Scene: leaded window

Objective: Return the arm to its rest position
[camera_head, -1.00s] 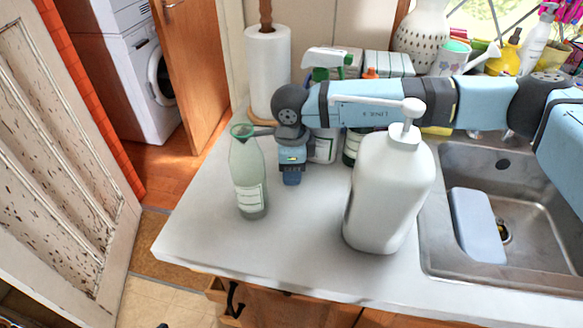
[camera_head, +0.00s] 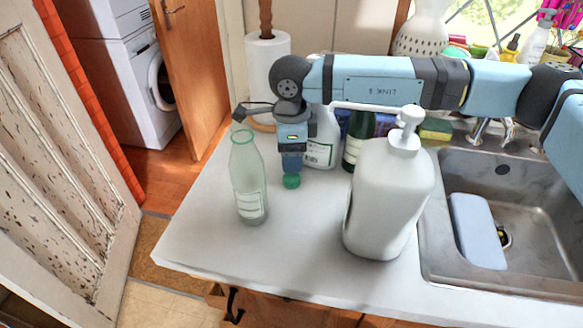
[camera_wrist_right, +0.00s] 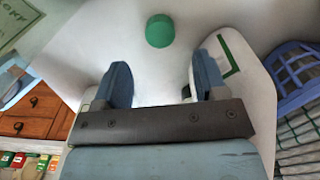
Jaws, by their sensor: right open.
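My right arm reaches in from the right in the head view, across the back of the counter. Its right gripper (camera_head: 291,165) points down, open and empty, above a small green cap (camera_head: 291,181). In the wrist view the cap (camera_wrist_right: 160,30) lies on the pale counter, beyond and apart from the open fingers (camera_wrist_right: 160,82). A pale green glass bottle (camera_head: 248,180) with a white label stands upright and open to the left of the gripper. My left gripper is not in view.
A large white pump bottle (camera_head: 389,200) stands right of the gripper. Behind are a paper towel roll (camera_head: 268,75), a spray bottle (camera_head: 322,145) and a dark green bottle (camera_head: 358,140). The sink (camera_head: 530,215) is at the right. The counter front (camera_head: 300,240) is clear.

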